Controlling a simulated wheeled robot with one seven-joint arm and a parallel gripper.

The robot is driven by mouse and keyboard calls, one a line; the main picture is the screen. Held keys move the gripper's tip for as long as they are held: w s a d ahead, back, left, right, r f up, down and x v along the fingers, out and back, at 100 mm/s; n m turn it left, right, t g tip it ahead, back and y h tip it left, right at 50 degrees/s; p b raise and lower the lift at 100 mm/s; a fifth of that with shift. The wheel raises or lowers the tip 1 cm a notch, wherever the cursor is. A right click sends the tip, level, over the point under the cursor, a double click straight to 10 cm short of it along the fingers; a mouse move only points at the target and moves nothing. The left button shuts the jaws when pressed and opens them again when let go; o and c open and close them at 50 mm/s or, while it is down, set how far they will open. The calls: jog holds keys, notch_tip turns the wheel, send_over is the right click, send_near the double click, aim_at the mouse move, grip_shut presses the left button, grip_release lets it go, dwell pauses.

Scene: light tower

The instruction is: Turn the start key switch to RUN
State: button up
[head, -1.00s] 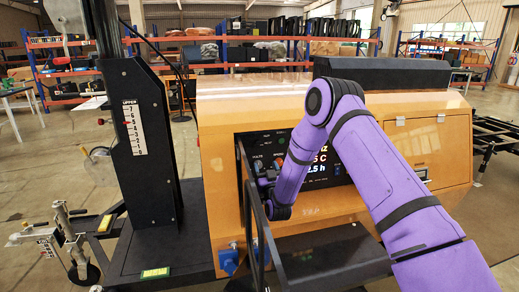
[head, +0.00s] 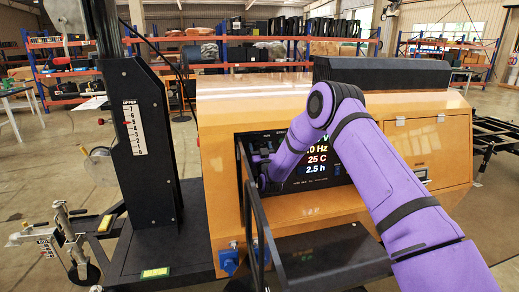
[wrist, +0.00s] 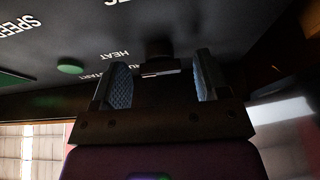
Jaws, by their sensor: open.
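The control panel (head: 337,183) is set in the front of the orange cabinet, behind an open framed door. A dark knob-like part (wrist: 158,48), which looks like the key switch, sticks out between the fingers of my gripper (wrist: 162,84). A short white mark lies near its end. The fingers are apart on either side of it; I cannot tell whether they touch it. Its set position is unclear. In the head view my arm hides the switch.
A green button (wrist: 70,66) sits left of my fingers in the wrist view. The open door frame (head: 256,205) stands close left of my wrist. A dark shelf (head: 330,256) juts out below the panel. The black mast (head: 143,150) rises further left.

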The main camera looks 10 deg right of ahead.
jog(key=c, duration=0.9)
jog(key=shift+n, duration=0.3)
jog(key=shift+d+r+n+g+y, duration=0.1)
jog(key=shift+n+g+y, duration=0.25)
jog(key=shift+n+y, duration=1.1)
jog(key=shift+d+f+n+g+y, duration=0.1)
jog(key=shift+n+g+y, duration=0.3)
jog(key=shift+n, duration=2.1)
jog(key=shift+r+n+g+y, duration=0.1)
jog(key=shift+n+g+y, duration=0.15)
jog(key=shift+n+y, duration=1.25)
jog(key=shift+n+h, duration=0.45)
jog(key=shift+n, duration=0.2)
jog(key=o, duration=0.9)
